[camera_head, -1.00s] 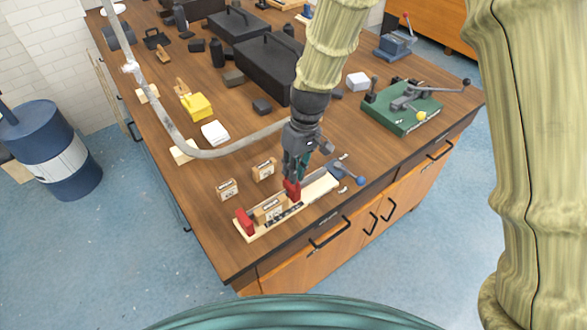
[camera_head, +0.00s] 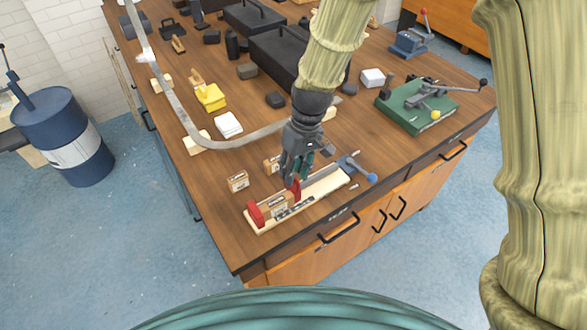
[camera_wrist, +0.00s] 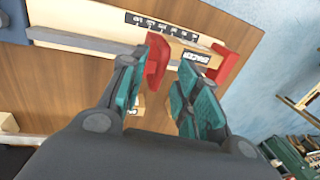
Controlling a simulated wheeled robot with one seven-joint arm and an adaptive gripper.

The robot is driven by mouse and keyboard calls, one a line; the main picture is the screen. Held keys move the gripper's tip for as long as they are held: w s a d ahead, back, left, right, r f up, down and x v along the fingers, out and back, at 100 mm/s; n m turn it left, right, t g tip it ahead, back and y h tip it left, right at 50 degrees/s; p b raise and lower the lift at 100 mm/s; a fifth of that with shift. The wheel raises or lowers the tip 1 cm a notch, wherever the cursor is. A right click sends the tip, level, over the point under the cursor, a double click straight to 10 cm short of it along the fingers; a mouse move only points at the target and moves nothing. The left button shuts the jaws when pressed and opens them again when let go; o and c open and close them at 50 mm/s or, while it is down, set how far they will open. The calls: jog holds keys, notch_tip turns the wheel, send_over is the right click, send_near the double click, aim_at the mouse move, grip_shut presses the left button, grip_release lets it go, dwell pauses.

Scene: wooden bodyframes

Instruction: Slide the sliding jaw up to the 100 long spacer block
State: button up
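The red sliding jaw (camera_head: 296,188) stands on a pale wooden fixture (camera_head: 322,188) along the table's front edge. It also shows in the wrist view (camera_wrist: 157,62), between my finger pads. The spacer block (camera_head: 278,205) lies between the sliding jaw and the red end jaw (camera_head: 255,214). Its dark label faces the wrist view (camera_wrist: 195,58), partly behind a finger. The sliding jaw is close to the block; I cannot tell whether they touch. My gripper (camera_head: 294,178) is low over the fixture. Its fingers (camera_wrist: 160,75) are apart on both sides of the jaw, and contact is unclear.
Two more labelled wooden blocks (camera_head: 238,181) stand behind the fixture, one partly hidden by my gripper. A blue-knobbed handle (camera_head: 371,177) is at the fixture's right end. A curved grey tube (camera_head: 190,135) and a green clamp base (camera_head: 417,108) stand farther back.

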jog(key=shift+r, duration=0.1)
notch_tip(320, 180, up, 12)
jog(key=w+d, duration=0.1)
jog(key=d, duration=0.1)
jog(key=shift+f, duration=0.25)
jog(key=shift+w, duration=0.1)
dwell(0.6)
